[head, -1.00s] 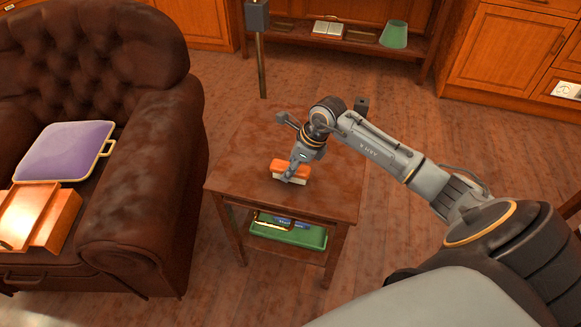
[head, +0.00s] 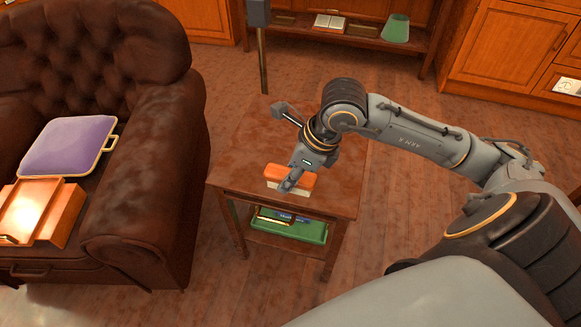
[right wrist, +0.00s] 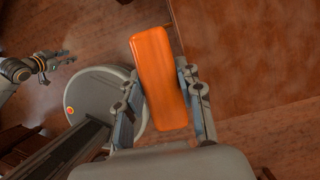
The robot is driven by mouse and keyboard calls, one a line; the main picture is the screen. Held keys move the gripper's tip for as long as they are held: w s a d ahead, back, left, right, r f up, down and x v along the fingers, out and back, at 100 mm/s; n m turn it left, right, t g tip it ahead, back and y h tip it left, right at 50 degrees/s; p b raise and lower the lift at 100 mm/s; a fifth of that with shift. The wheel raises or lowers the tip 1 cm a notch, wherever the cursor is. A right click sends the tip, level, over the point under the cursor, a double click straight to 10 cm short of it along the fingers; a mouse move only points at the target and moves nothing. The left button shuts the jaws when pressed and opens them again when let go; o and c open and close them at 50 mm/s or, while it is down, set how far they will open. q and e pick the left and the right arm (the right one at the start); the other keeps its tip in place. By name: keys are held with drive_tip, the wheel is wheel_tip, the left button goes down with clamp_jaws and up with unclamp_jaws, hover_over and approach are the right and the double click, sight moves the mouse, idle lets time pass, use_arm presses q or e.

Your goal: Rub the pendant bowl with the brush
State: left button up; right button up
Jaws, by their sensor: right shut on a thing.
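The brush has an orange back (head: 290,176) and pale bristles underneath. In the head view it shows over the front part of the small wooden table, apparently lifted above the top. My right gripper (head: 291,182) is shut on it. The right wrist view shows the orange back (right wrist: 158,78) between the two fingers of this gripper (right wrist: 162,95), with the table edge beside it. My left gripper (right wrist: 58,62) shows small at the left of the right wrist view, apart from the brush; its opening is unclear. I see no pendant bowl in these frames.
The small wooden table (head: 240,150) has a mostly bare top and a green tray (head: 290,230) on its lower shelf. A brown leather armchair (head: 150,190) stands close at left, holding a purple cushion-like item (head: 68,146). A thin post (head: 263,60) rises behind the table.

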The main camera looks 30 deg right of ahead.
drive_tip(key=o, duration=0.6)
drive_tip(key=c, duration=0.4)
